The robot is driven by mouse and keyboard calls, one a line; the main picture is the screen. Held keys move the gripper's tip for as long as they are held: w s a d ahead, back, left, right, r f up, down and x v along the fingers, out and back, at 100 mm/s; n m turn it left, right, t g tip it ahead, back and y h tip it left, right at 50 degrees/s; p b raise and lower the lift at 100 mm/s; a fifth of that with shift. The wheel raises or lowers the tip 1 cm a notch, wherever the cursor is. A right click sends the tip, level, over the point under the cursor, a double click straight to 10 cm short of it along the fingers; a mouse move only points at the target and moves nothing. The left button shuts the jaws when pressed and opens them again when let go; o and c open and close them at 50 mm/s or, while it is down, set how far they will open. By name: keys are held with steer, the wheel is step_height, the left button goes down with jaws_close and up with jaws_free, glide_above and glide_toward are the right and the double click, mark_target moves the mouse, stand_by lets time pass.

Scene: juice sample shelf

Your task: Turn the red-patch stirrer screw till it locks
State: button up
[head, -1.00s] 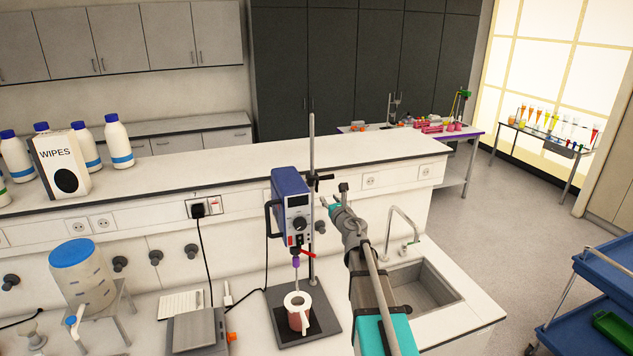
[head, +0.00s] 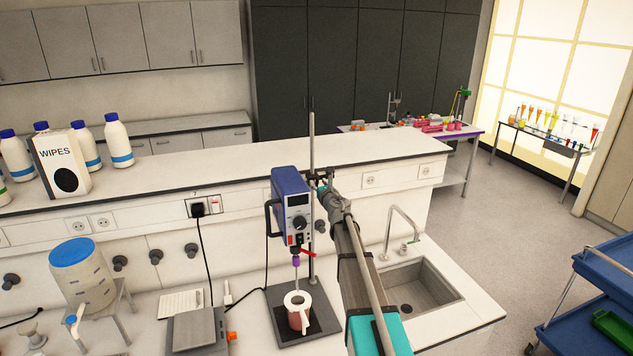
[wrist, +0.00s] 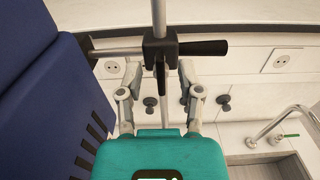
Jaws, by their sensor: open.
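The overhead stirrer (head: 291,205) is a blue box with a grey front and a small red patch low on it, held on an upright rod (head: 312,140). In the wrist view its blue side (wrist: 45,100) fills the left. A black clamp (wrist: 160,48) joins the stirrer's arm to the rod. Its dark screw handle (wrist: 205,48) points right, and another dark piece (wrist: 161,80) hangs down between my fingers. My gripper (wrist: 158,68) is open, with one finger on each side below the clamp. I cannot tell whether either finger touches it. My gripper (head: 322,188) partly hides the clamp in the head view.
A white mug (head: 299,311) stands on the stirrer's dark base plate (head: 280,330), under the shaft. A sink (head: 420,288) with a tap (head: 391,225) lies to the right of my arm. The raised shelf (head: 380,158) runs behind the rod.

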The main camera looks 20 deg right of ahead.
steer(key=shift+w, duration=1.4)
jaws_close()
